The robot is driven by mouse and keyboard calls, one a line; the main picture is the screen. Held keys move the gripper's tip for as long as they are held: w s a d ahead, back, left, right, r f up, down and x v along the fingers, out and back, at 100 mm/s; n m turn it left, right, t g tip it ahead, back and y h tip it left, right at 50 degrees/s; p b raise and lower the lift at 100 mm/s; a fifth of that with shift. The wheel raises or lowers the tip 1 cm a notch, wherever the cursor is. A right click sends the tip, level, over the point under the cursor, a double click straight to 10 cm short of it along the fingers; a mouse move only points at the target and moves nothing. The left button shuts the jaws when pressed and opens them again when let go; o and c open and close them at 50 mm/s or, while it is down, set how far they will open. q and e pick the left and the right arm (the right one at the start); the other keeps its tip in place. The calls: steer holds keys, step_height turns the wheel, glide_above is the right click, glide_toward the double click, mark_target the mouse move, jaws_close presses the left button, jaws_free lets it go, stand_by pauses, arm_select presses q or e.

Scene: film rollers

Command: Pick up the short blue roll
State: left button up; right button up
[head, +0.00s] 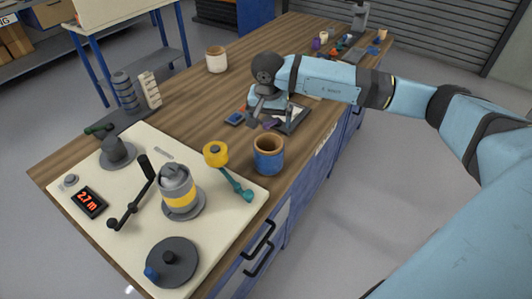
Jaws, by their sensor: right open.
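The short blue roll (269,161) stands upright near the right edge of the wooden bench, a blue band around a brown, open-topped core. My right gripper (268,117) is open, pointing down beyond the roll and apart from it, above a dark-framed tray (294,122). Its fingers partly hide the tray and a small purple item (270,124). I cannot tell whether they touch that item. My left gripper is out of view.
A cream board (135,203) in front carries a crank, a yellow-banded cylinder (177,190), a dark disc (172,262) and a yellow-topped arm (216,154) close left of the roll. A white roll (216,60) stands farther back. Bench (185,105) between is mostly clear.

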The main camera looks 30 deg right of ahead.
glide_toward(269, 147)
steer(key=s, duration=0.1)
steer(key=s+a, duration=0.1)
steer(key=shift+s+a+f, duration=0.15)
steer(key=shift+s, duration=0.1)
steer(key=shift+w+f+p, duration=0.1)
steer(key=shift+f+p, duration=0.2)
steer(key=shift+f, duration=1.2)
steer(key=shift+w+f+p, duration=0.15)
steer(key=shift+f+p, duration=0.15)
steer(key=shift+f, duration=1.2)
steer(key=c, duration=0.7)
steer(key=shift+r, duration=0.1)
